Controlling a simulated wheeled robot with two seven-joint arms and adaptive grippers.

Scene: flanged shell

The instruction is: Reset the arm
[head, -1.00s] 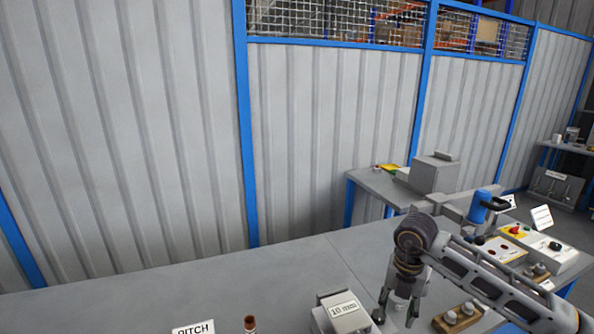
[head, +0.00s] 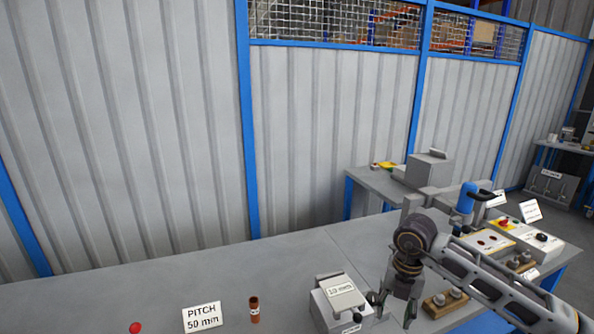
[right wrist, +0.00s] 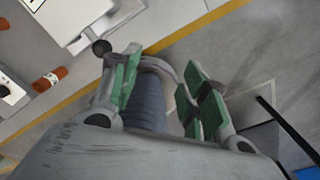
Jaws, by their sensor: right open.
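My right gripper (head: 393,308) hangs fingers down at the lower right of the head view, beside the grey box labelled 10 mm (head: 340,298). Its fingers are apart. In the right wrist view, the green-padded fingers of the right gripper (right wrist: 163,68) are spread. A grey-blue ribbed cylinder (right wrist: 147,102) and a curved grey part show between them; I cannot tell what these are or how near. My left gripper is out of view.
A PITCH 50 mm sign (head: 201,317), a brown cylinder (head: 254,309) and a red ball (head: 135,327) are on the grey table (head: 285,262). A wooden block with metal knobs (head: 446,302) and control boxes (head: 518,239) stand at right. The table's left part is clear.

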